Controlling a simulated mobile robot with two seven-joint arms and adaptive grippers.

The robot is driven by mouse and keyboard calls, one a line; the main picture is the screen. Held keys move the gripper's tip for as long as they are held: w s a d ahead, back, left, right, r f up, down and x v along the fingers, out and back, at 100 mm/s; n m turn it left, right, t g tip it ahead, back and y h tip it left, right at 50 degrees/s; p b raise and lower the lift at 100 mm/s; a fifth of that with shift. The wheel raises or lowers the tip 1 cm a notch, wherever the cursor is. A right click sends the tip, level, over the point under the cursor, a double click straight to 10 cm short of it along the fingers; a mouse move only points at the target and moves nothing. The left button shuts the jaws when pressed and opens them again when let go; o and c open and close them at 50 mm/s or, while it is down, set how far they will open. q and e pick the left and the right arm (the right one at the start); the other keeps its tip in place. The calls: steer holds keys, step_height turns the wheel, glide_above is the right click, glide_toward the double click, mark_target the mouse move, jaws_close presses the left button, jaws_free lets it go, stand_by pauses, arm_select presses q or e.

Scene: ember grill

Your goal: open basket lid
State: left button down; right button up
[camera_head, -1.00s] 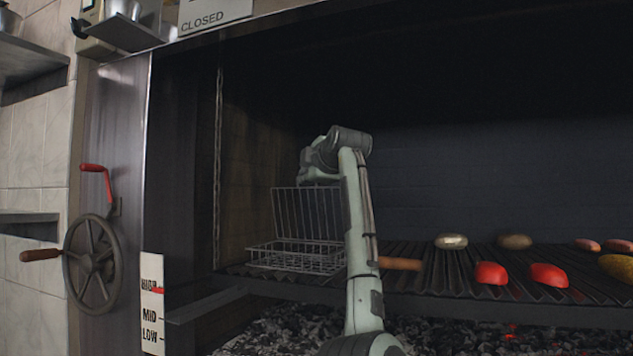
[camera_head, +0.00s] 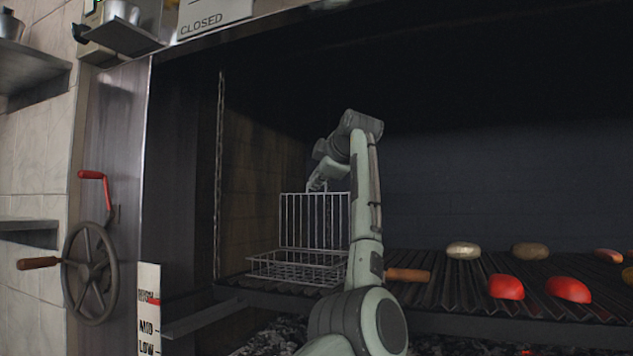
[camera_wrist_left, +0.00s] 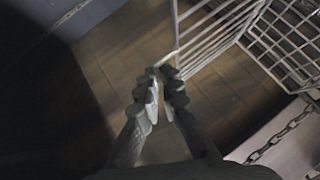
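The wire basket (camera_head: 300,267) sits at the left end of the grill, with its brown handle (camera_head: 407,275) pointing right. Its mesh lid (camera_head: 300,220) stands roughly upright above the tray, so the basket is open. My left gripper (camera_head: 317,183) is at the lid's top edge. In the left wrist view the fingertips (camera_wrist_left: 162,72) are close together on a small wire loop at the edge of the lid (camera_wrist_left: 212,38). My left forearm hides the basket's right side and part of the lid. My right gripper is not in view.
Potatoes (camera_head: 463,250) and red peppers (camera_head: 506,287) lie on the grill grate (camera_head: 450,295) to the right. Coals are below. A spoked wheel (camera_head: 90,273) with a crank is on the left. A chain (camera_wrist_left: 285,135) hangs near the basket. The space above the grate is clear.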

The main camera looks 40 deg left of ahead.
arm_select(q)
steer(key=c, duration=1.7)
jaws_free()
steer(key=shift+d, duration=0.1)
steer(key=v, duration=1.2)
